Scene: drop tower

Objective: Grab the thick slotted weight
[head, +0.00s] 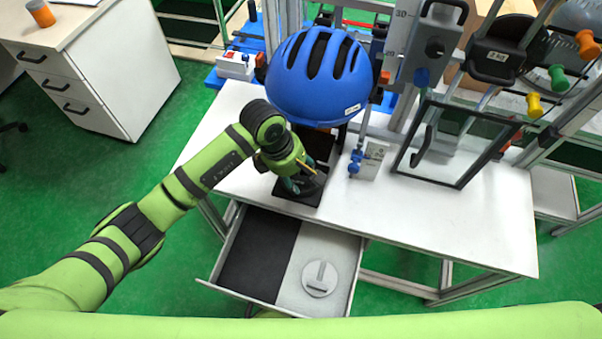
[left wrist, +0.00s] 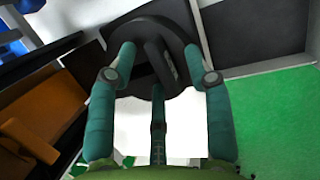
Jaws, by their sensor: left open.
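A thick dark round weight with a slot (left wrist: 175,28) shows in the left wrist view, in front of my left gripper (left wrist: 158,58). The teal fingers are spread on either side of it and are open; I cannot tell whether they touch it. In the head view my left gripper (head: 303,181) is low over the table's front edge, above a dark shape (head: 299,197), and hides most of it. A thinner light grey slotted disc (head: 320,278) lies in the open drawer. My right gripper is not in view.
The open drawer (head: 357,283), half black and half grey inside, juts out below the table (head: 420,213). A blue helmet (head: 318,75) hangs close behind my left wrist. A black-framed panel (head: 455,183) stands to the right. The table's front right is clear.

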